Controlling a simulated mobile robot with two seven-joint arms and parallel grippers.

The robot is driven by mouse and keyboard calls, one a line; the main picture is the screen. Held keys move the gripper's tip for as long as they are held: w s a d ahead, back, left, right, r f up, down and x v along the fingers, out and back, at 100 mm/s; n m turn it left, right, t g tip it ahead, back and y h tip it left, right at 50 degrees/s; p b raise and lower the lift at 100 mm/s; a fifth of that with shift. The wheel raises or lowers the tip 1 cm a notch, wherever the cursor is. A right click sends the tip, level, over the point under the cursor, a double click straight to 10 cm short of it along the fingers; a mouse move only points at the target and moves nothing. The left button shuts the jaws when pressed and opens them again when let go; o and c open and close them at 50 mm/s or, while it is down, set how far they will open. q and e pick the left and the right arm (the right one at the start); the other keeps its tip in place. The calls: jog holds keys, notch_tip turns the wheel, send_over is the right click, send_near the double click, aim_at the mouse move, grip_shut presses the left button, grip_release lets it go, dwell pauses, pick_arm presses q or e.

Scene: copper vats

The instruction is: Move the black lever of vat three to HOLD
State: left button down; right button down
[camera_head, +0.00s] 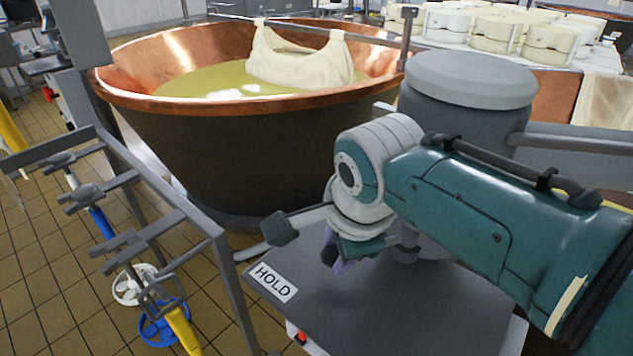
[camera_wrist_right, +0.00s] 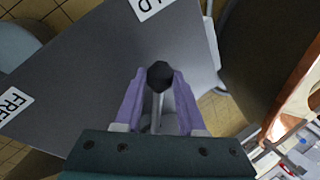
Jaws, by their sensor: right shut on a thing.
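The black lever shows in the wrist view as a round black knob (camera_wrist_right: 160,76) on a pale rod. My right gripper (camera_wrist_right: 152,90) has its purple fingers closed around the lever just at the knob. In the head view my right gripper (camera_head: 338,262) is low over a grey plate (camera_head: 400,310), and the arm covers most of the lever. The HOLD label (camera_head: 272,283) lies at the plate's left corner. In the wrist view the knob points roughly toward the partly cut-off HOLD label (camera_wrist_right: 150,6). My left gripper is not in view.
A copper vat (camera_head: 240,150) with yellow-green liquid and a hanging cloth stands behind the plate. A grey post with a round top (camera_head: 470,80) stands close behind my right arm. A grey rack (camera_head: 140,215) with hanging tools is at left. Tiled floor (camera_head: 50,270) is open there.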

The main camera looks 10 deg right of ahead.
jog(key=shift+w, duration=0.2)
dwell(0.4)
jog(key=c, duration=0.5)
grip_release()
jog(key=shift+r, duration=0.15)
jog(key=shift+s+r+p, duration=0.1)
jog(key=shift+r+p, duration=0.25)
jog(key=p+v, duration=0.4)
jog(key=v, duration=0.5)
jog(key=shift+f, duration=0.1)
